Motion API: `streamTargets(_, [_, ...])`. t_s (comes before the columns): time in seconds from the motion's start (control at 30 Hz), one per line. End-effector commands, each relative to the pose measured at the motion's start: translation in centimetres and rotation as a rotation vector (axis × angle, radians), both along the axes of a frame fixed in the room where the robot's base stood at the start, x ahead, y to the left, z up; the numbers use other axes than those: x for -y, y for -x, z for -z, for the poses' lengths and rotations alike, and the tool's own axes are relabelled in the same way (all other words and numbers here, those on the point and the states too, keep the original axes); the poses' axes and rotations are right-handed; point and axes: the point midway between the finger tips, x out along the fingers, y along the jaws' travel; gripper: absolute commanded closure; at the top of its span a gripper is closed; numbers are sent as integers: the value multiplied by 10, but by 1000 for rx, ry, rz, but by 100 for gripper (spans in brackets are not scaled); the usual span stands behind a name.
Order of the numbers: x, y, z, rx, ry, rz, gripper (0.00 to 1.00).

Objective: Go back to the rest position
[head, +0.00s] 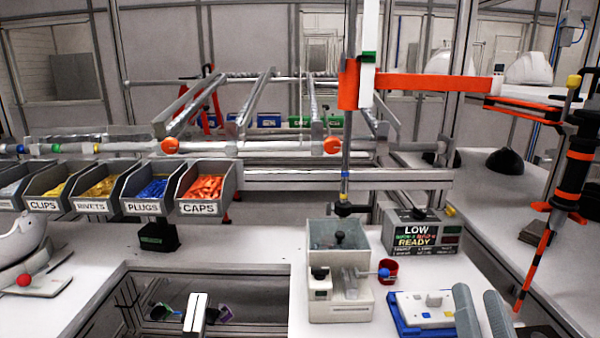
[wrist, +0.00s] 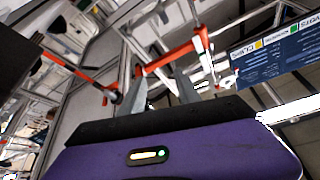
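My gripper (wrist: 162,88) shows in the wrist view beyond its purple body (wrist: 180,158), which has a small lit strip on it. Its two grey fingers stand apart with nothing held between them; only distant frames and orange parts show behind. The task names no object.
Bins of clips, rivets, plugs and caps (head: 205,188) line the left back.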

Motion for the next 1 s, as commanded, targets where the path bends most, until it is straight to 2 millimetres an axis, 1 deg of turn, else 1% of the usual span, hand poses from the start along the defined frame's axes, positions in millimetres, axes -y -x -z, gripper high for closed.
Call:
streamTargets(0.03, [-1, 15, 18, -28, -8, 19, 61])
streamTargets(0.1, [-2, 35, 37, -59, -6, 47, 61])
streamTargets(0.27, [-6, 83, 77, -143, 23, 92, 61])
streamTargets(0.4, [-12, 127, 107, -231, 74, 107, 61])
streamTargets(0.57, [-20, 178, 138, -351, 151, 92, 61])
streamTargets(0.8, [-29, 255, 184, -573, 268, 11, 61])
streamTargets(0.9, [-32, 281, 198, -648, 291, -28, 61])
streamTargets(1.0, [-34, 299, 208, -700, 307, -61, 61])
